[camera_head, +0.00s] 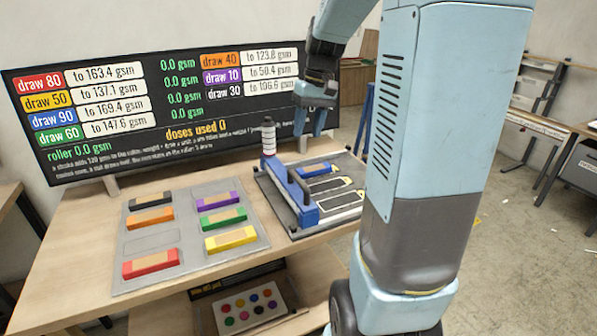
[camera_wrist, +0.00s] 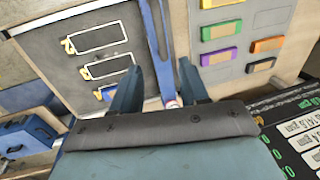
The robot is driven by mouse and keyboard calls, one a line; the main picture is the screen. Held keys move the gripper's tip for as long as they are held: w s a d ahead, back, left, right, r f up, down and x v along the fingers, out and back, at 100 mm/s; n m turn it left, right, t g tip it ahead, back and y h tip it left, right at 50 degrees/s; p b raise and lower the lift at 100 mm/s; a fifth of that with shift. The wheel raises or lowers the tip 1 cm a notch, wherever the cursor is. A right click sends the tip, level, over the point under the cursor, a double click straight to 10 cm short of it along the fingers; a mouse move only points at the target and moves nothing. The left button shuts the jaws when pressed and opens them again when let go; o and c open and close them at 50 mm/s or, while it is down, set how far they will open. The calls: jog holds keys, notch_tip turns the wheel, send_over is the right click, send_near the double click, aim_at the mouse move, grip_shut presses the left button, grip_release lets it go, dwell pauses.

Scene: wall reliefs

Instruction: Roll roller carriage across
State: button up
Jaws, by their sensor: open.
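The roller carriage (camera_head: 289,185) is a blue bar across a dark plate (camera_head: 346,165), with black upright posts. In the wrist view, the carriage's blue bar (camera_wrist: 154,42) runs up between my open fingers (camera_wrist: 160,78). A pale and red end (camera_wrist: 172,103) shows low between them. The plate carries outlined slots, also seen in the wrist view (camera_wrist: 97,38).
A grey tray (camera_head: 191,236) left of the plate holds several coloured blocks; one left-column outline is empty. A black display board (camera_head: 125,160) stands behind, reading "doses used 0" and "roller 0.0 gsm". A lower shelf holds a card of coloured dots (camera_head: 246,308).

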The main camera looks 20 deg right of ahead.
aim_at(298, 176)
jog(key=a+f, duration=0.1)
jog(key=f, duration=0.7)
jog(key=a+f, duration=0.1)
jog(key=f, duration=0.3)
jog(key=shift+a+f, duration=0.3)
jog(key=shift+c, duration=0.3)
grip_shut()
